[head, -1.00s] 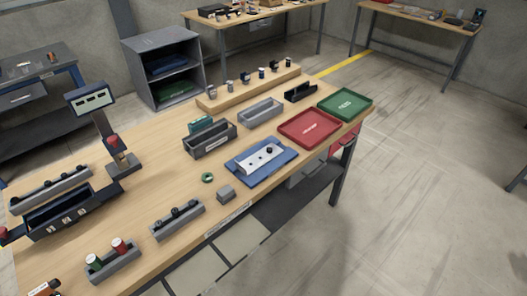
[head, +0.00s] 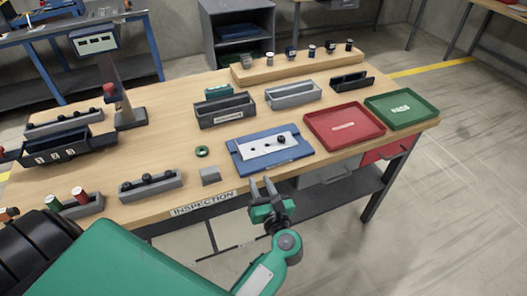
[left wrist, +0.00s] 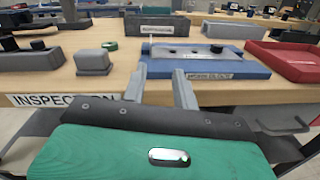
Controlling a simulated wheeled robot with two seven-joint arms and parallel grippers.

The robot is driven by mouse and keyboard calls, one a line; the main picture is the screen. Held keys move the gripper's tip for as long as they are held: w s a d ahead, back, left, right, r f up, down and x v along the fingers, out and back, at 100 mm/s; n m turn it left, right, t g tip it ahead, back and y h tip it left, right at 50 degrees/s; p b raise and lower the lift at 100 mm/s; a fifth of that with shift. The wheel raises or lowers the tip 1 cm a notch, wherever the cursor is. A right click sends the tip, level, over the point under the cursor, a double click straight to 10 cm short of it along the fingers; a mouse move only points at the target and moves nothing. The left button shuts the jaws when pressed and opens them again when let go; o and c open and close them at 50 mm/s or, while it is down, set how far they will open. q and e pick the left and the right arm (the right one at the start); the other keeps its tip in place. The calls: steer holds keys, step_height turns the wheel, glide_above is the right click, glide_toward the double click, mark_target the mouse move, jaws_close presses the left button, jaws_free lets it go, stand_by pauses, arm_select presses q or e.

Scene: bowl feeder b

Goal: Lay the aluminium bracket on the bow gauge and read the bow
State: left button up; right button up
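The blue gauge plate (head: 244,165), which I take for the bow gauge, lies near the table's front edge; it also shows in the left wrist view (left wrist: 240,68). A pale flat strip with dark holes (head: 258,148) lies on it, with a black knob (head: 281,139) at its right end. It looks like aluminium, but I cannot tell for sure whether it is the bracket or part of the gauge. My left gripper (head: 262,184) is open and empty, just in front of the blue plate; its two fingers (left wrist: 159,82) stand apart. My right gripper is out of view.
A red tray (head: 375,139) and a green tray (head: 430,117) stand right of the plate. A small grey block (head: 210,175) and green ring (head: 202,151) lie left. Grey bins (head: 225,120) stand behind. Some tabletop between them is bare.

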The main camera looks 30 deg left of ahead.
arm_select(q)
steer(key=n+g, duration=0.1)
steer(key=n, duration=0.1)
steer(key=p, duration=0.2)
glide_toward(241, 153)
steer(key=x, duration=0.4)
steer(key=shift+w+a, duration=0.1)
steer(key=shift+w, duration=0.15)
steer(key=x, duration=0.5)
steer(key=shift+a+f, duration=0.1)
steer(key=shift+f, duration=0.05)
steer(key=shift+w+a, duration=0.3)
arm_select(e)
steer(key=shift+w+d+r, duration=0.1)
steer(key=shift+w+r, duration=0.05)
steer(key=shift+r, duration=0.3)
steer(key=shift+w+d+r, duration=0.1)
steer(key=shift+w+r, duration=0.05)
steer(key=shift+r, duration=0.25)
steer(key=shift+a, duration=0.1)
arm_select(q)
jaws_close()
